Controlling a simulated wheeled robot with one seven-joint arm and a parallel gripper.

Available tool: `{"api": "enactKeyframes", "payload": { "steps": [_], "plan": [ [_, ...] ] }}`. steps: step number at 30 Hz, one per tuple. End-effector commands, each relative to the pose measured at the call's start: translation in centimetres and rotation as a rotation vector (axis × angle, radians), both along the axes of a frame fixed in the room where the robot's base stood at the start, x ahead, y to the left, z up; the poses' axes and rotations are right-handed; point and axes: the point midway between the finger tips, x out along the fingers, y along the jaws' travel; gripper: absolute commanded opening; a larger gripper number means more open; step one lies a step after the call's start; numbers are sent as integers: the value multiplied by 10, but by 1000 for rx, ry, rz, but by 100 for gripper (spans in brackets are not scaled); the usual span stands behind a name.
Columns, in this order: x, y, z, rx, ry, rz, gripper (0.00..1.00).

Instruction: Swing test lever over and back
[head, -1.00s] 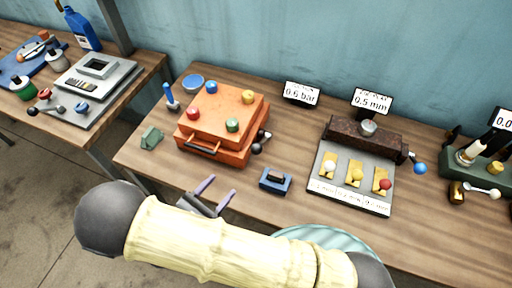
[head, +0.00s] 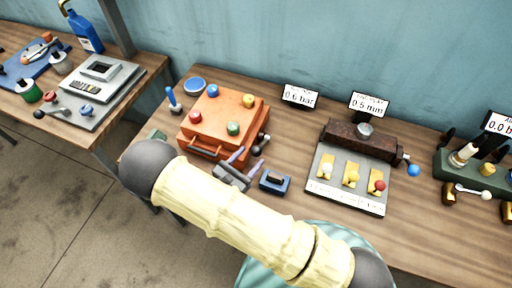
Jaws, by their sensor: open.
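Several levers are in view, and no readable label shows which is the test lever. A short lever with a dark ball knob (head: 256,150) sits at the right side of the orange box (head: 226,112). A blue-knobbed lever (head: 412,170) sticks out from the right of the brown block (head: 360,142). A white-knobbed lever (head: 486,195) lies in front of the green device (head: 462,168) at the far right. My gripper (head: 249,158) is open, its purple fingers pointing toward the orange box's right front corner, close to the dark knob. Contact cannot be told.
A blue block (head: 274,181) with a dark top lies just right of my gripper. Displays (head: 300,96) stand behind. A blue-handled tool (head: 173,100) stands left of the orange box. Bare wood lies at front right.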

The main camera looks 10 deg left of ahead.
Motion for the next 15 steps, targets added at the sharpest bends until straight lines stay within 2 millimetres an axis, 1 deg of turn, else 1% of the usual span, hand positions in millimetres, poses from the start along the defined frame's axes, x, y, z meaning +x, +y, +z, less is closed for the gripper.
{"api": "enactKeyframes", "payload": {
  "steps": [1,3,6,10,15],
  "plan": [
    [8,-6,2,-2,0,-4,56],
    [18,-11,2,-2,1,-3,56],
    [29,-16,2,-1,1,-2,56],
    [36,-20,1,0,0,-1,56],
    [37,-21,0,0,0,0,56]
  ]
}}
